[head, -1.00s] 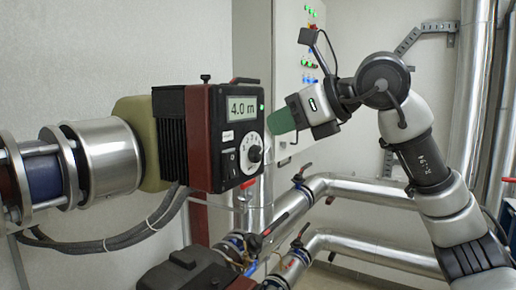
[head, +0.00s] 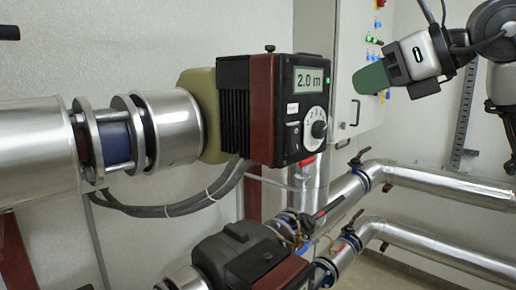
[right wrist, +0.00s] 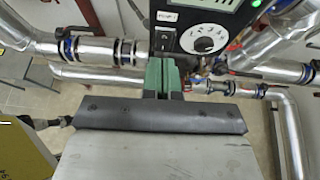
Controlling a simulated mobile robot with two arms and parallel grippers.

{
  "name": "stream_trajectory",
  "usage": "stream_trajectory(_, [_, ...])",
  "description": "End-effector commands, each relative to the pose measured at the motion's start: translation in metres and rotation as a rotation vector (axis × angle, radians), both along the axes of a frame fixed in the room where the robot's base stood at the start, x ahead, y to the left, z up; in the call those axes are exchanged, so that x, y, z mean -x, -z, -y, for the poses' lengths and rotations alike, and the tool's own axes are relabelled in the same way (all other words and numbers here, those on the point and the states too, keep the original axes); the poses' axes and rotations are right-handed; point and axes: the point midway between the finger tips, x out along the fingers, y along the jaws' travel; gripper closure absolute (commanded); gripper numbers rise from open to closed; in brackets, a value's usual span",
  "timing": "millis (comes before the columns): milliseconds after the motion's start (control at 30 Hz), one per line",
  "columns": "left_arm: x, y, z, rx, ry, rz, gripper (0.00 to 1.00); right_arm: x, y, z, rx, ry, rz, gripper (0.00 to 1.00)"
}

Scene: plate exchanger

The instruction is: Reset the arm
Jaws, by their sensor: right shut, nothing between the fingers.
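The pump controller (head: 278,110) is a dark red and black box with a lit display (head: 310,80) reading 2.0 m. Its white dial with a black knob (head: 319,129) faces right. The dial also shows in the right wrist view (right wrist: 204,40). My right gripper (head: 370,79), with green fingers, is at the upper right of the head view, to the right of the controller and apart from it. In the right wrist view its fingers (right wrist: 164,76) are closed together and empty. My left gripper is not in view.
A wall cabinet (head: 345,105) with lit indicators stands behind the controller. Silver pipes (head: 450,185) with red-handled valves run at the lower right. A second pump (head: 245,255) sits below the controller. A large silver pipe (head: 35,150) joins the controller's pump from the left.

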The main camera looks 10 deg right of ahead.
Motion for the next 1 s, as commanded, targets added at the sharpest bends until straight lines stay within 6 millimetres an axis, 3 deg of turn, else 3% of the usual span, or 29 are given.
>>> stream_trajectory(167, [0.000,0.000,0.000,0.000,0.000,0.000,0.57,-0.012,0.044,-0.063,-0.203,-0.251,-0.030,1.00])
stream_trajectory(300, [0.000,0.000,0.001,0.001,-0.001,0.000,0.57,-0.006,0.080,-0.114,-0.570,-0.480,-0.092,1.00])
stream_trajectory(433, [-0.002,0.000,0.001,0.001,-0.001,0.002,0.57,-0.001,0.104,-0.128,-0.991,-0.571,-0.182,1.00])
stream_trajectory(567, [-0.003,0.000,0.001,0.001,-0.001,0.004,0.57,-0.009,0.134,-0.113,-1.446,-0.514,-0.292,1.00])
stream_trajectory(667, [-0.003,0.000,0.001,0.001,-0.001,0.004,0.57,-0.022,0.173,-0.089,-1.788,-0.362,-0.388,1.00])
stream_trajectory(767, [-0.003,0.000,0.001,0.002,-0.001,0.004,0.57,-0.033,0.230,-0.061,-2.103,-0.115,-0.485,1.00])
stream_trajectory(867, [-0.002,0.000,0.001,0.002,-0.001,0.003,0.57,-0.034,0.301,-0.036,-2.358,0.216,-0.580,1.00])
stream_trajectory(1000, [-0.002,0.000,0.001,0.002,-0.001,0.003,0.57,-0.010,0.403,-0.014,-2.567,0.732,-0.695,1.00])
